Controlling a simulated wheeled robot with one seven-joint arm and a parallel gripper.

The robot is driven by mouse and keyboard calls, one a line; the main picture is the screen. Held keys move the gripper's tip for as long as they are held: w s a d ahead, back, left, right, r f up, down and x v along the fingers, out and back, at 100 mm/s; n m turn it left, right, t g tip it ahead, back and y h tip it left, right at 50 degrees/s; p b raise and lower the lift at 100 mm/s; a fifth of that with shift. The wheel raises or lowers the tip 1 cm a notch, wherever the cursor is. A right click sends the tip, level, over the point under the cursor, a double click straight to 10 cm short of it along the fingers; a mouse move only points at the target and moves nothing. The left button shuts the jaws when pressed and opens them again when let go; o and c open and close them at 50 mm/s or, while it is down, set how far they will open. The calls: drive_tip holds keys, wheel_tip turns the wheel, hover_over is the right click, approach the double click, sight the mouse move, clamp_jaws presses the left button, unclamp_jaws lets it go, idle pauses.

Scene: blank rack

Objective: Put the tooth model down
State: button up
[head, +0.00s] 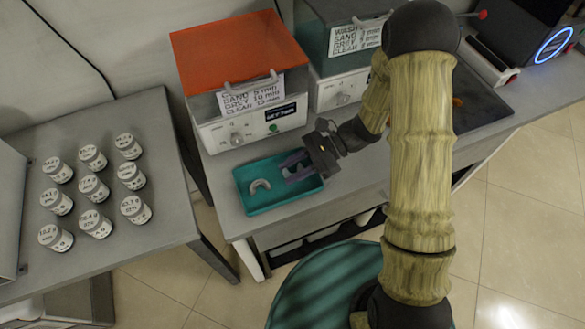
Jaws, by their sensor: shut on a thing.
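My gripper (287,171) is low over the right half of the teal tray (263,208), with its fingers pointing left. It is shut on a small greyish thing, taken as the tooth model, whose shape is hard to tell from the fingers. I cannot tell whether the held thing touches the tray floor.
An orange-lidded machine (235,55) with a paper label stands behind the tray, and a second labelled machine (335,80) is right of it. Several lidded jars (95,222) stand on the left table (150,110). The tray is near the bench's front edge.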

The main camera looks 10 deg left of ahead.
drive_tip(key=shift+w, duration=0.1)
drive_tip(key=shift+s+a+f, duration=0.15)
drive_tip(key=shift+s, duration=0.05)
drive_tip(key=o, duration=0.9)
drive_tip(key=shift+d, duration=0.2)
drive_tip(key=shift+o, duration=0.2)
drive_tip(key=shift+r, duration=0.2)
drive_tip(key=v, duration=1.2)
drive_tip(key=shift+f, duration=0.1)
